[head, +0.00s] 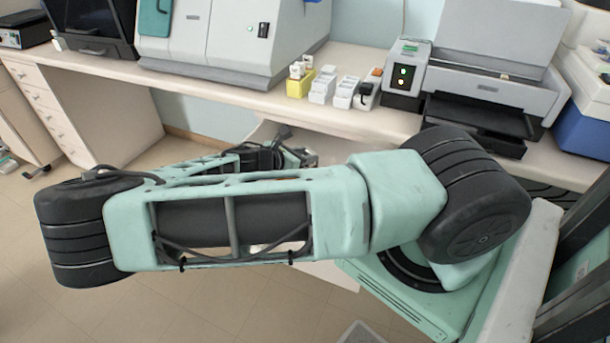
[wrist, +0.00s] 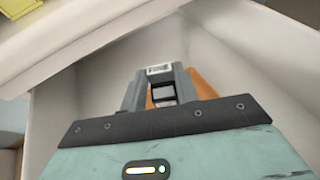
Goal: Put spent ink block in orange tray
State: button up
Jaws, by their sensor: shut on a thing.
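My gripper (wrist: 163,92) shows in the wrist view, with grey fingers shut on a small block (wrist: 163,94). Only a little of the block shows between the fingers, dark with a pale part, and I take it as the spent ink block. An orange surface (wrist: 203,84) shows beyond and beside the fingers, likely the orange tray; most of it is hidden behind my gripper. I cannot tell whether the block touches it. In the head view my arm covers much of the scene, and the block and the tray cannot be made out.
Pale walls (wrist: 255,65) surround my gripper, like an open drawer or bin below the counter edge (wrist: 75,40). On the counter stand a yellow holder (head: 299,87), white holders (head: 322,90), a small device (head: 405,75) and a printer-like machine (head: 490,85).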

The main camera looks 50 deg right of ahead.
jog(key=shift+f, duration=2.8)
jog(key=shift+f, duration=0.1)
jog(key=o, duration=1)
jog(key=shift+c, duration=0.2)
jog(key=b+v, duration=0.1)
jog(key=v, duration=1.1)
jog(key=shift+s, duration=0.1)
